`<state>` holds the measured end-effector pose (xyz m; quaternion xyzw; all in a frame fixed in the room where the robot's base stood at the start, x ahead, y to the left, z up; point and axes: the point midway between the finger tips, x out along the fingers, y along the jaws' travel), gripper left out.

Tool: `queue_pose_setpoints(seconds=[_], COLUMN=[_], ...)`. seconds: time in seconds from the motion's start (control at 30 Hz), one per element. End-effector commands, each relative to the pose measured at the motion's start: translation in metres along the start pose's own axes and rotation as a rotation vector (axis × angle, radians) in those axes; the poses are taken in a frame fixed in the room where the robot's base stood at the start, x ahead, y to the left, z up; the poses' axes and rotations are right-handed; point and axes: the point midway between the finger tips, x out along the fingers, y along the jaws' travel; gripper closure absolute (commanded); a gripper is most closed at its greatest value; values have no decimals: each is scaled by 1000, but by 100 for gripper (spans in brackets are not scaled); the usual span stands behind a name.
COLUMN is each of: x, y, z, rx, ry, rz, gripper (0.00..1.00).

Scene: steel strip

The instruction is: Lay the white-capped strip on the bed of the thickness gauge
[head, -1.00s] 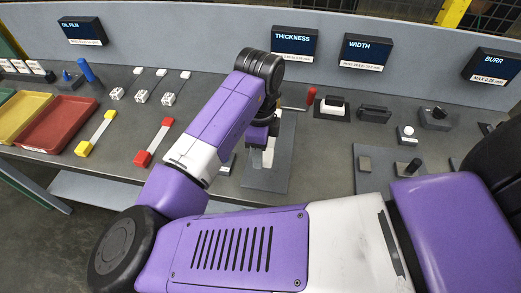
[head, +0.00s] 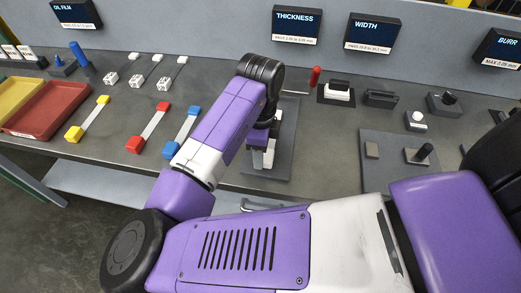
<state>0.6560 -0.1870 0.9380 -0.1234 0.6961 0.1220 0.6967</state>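My gripper (head: 262,137) points down over the grey base plate (head: 285,165) below the THICKNESS display (head: 297,25). My own arm hides most of the gripper and of the gauge there. White pieces (head: 269,154) show right below and beside the gripper; I cannot tell whether they are a cap of the white-capped strip or part of the gauge. Whether the fingers are open or shut is hidden. No whole white-capped strip can be made out.
A yellow-capped strip (head: 90,116), a red-capped strip (head: 153,124) and a blue-capped strip (head: 185,127) lie left of my arm. Several white blocks with thin strips stand behind them. A red tray (head: 40,112) is far left. The WIDTH display (head: 373,33) and small fixtures are right.

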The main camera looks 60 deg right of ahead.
Motion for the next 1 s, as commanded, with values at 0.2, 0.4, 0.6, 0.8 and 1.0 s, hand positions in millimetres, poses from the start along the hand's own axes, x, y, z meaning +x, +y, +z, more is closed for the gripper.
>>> queue_pose_setpoints(seconds=[0.2,0.4,0.6,0.8,1.0], x=[2,2,5,8,8], y=[0,0,0,0,0], z=[0,0,0,0,0], rx=[0,0,0,0,0], ry=[0,0,0,1,0], rz=[-1,-1,-1,-1,-1], gripper=[100,100,100,100,30])
